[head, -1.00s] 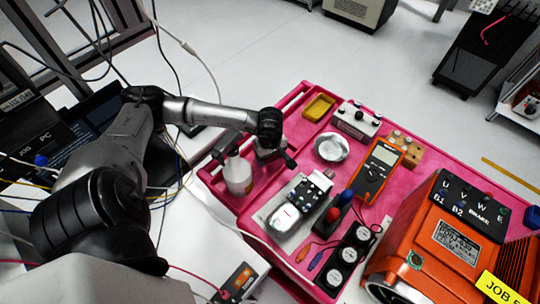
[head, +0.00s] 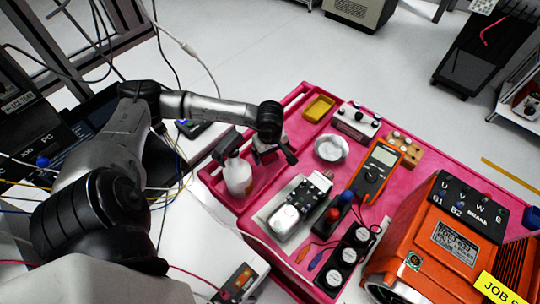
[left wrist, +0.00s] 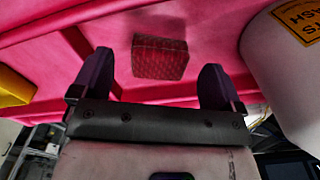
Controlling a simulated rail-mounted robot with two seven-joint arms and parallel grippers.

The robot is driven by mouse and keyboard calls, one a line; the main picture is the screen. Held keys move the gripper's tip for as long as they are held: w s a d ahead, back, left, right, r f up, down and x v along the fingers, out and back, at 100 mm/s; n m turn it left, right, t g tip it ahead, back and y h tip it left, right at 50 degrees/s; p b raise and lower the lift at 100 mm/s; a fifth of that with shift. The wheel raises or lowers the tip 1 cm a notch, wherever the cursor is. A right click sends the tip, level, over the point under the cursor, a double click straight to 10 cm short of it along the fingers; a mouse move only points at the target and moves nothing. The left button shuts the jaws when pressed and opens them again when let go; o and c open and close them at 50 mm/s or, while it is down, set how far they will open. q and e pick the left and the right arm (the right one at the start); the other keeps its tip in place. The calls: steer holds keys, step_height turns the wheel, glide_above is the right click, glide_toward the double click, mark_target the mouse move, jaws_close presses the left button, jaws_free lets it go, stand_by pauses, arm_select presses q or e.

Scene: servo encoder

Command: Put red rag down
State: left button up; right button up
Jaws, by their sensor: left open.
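The red rag (left wrist: 160,57) shows in the left wrist view as a small folded, quilted block. It lies on the pink cart tray (left wrist: 210,30), apart from both fingers. My left gripper (left wrist: 157,62) is open, its two dark fingers on either side of the rag in the picture, with nothing between them touching it. In the head view my left gripper (head: 274,154) hangs over the left part of the pink cart; I cannot make out the rag there. My right gripper is not in view.
A white spray bottle (head: 238,176) stands close to the left gripper; it also shows in the left wrist view (left wrist: 292,75).

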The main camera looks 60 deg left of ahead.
mark_target(270, 157)
arm_select(q)
step_height(270, 157, up, 9)
steer(key=shift+p, duration=0.45)
stand_by(0.3)
steer(key=shift+r, duration=0.1)
